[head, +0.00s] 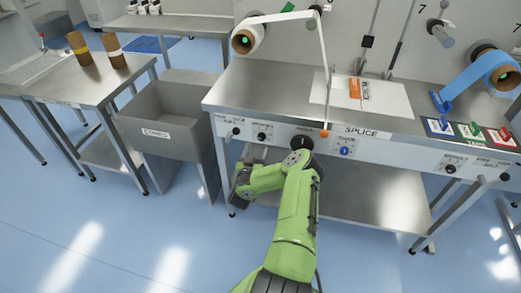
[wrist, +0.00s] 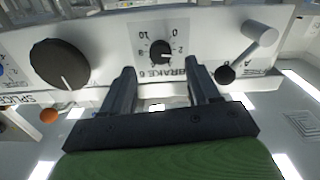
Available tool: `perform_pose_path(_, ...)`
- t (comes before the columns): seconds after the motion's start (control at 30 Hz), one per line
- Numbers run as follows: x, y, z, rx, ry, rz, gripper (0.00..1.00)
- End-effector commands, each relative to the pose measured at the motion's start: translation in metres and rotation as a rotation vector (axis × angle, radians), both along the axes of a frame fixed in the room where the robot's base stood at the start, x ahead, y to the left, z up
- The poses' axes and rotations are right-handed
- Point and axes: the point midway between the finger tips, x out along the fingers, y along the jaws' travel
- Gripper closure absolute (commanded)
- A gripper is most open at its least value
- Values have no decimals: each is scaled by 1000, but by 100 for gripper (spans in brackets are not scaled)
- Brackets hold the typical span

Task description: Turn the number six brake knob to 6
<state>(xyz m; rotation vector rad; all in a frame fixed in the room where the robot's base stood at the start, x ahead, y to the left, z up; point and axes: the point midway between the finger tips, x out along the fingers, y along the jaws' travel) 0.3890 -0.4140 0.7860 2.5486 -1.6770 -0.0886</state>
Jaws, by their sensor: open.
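The brake 6 knob (wrist: 160,51) is a small black round knob on a white dial plate marked "BRAKE 6". The wrist view shows it upside down, and its pale pointer is too small to read surely. In the head view the knob (head: 262,136) is on the bench's front panel, left of the SPLICE label. My gripper (wrist: 162,88) is open and empty. Its two dark fingers point toward the panel, to either side of the knob in the wrist view, with the knob beyond the tips.
A larger black knob (wrist: 60,64) and a grey lever (wrist: 250,48) flank the dial in the wrist view. An orange ball (head: 324,133) hangs at the panel's edge. A grey bin (head: 180,110) stands left of the steel bench (head: 270,85). Floor in front is clear.

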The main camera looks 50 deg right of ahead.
Motion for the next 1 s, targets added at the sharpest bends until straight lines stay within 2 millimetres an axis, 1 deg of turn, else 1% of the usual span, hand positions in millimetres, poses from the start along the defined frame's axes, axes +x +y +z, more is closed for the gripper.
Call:
perform_pose_path(0.03, 3, -9, -7, -5, -3, -3, 40)
perform_pose_path(0.23, 15, -36, -6, -4, -3, -3, 40)
perform_pose_path(0.4, 22, -53, -5, -2, -1, -2, 40)
perform_pose_path(0.57, 25, -59, -1, -1, -1, -1, 40)
perform_pose_path(0.8, 25, -60, 1, 0, -1, 0, 40)
perform_pose_path(0.87, 25, -59, 1, 1, -1, 0, 49)
perform_pose_path(1.0, 25, -59, 0, 1, -1, 0, 70)
